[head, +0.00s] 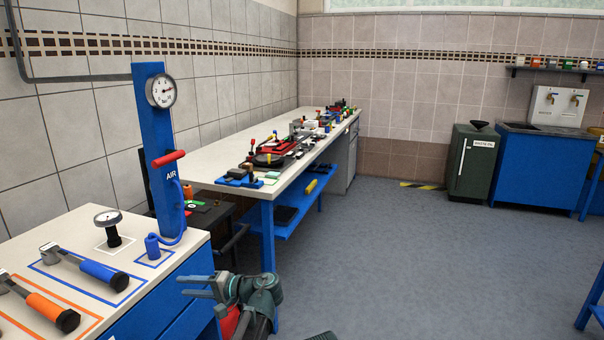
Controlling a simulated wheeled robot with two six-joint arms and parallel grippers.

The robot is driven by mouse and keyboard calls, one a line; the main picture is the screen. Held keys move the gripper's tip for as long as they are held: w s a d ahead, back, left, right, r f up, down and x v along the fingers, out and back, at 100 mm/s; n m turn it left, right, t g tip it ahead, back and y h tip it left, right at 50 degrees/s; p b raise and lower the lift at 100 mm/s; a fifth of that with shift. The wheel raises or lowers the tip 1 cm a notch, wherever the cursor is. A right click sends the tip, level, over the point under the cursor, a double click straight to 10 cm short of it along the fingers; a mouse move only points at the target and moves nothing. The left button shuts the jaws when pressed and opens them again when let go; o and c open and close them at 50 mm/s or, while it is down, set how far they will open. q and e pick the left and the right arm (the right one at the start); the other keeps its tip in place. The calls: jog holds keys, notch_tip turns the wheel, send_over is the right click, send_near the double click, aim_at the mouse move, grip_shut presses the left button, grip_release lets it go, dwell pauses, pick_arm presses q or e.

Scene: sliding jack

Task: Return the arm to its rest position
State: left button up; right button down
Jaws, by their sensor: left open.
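My left gripper (186,286) is low in the head view, beside the right end of the near blue cabinet. Its two grey fingers point left and stand apart, with nothing between them. My left arm folds down behind it to the bottom edge of the picture. My right gripper does not show. No sliding jack can be made out for certain.
The near cabinet (165,300) carries a blue-handled tool (95,270), an orange-handled tool (45,308), a gauge (108,220) and a blue air post (160,130). A long workbench (225,170) holds several small items.

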pick_arm(q)
jog(key=s+d+f+n+g+h, duration=0.1)
jog(key=s+f+g+h, duration=0.1)
jog(key=s+f+h, duration=0.8)
jog(key=s+d+f+n+h, duration=0.1)
jog(key=s+d+f+h, duration=0.45)
jog(key=d+f, duration=0.35)
jog(key=s+d+r+m+p, duration=0.2)
jog(key=d+r+p, duration=0.4)
jog(key=r+p, duration=0.3)
jog(key=s+d+r+m+g+p, duration=0.1)
jog(key=s+d+r+p, duration=0.3)
jog(key=d+r+p, duration=0.3)
notch_tip(320, 180, up, 4)
jog(key=y+p, duration=0.1)
jog(key=p, duration=0.2)
jog(key=shift+s+r+m+g, duration=0.2)
jog(key=shift+m+g, duration=0.1)
jog(key=shift+m, duration=0.1)
jog(key=shift+d+f, duration=0.1)
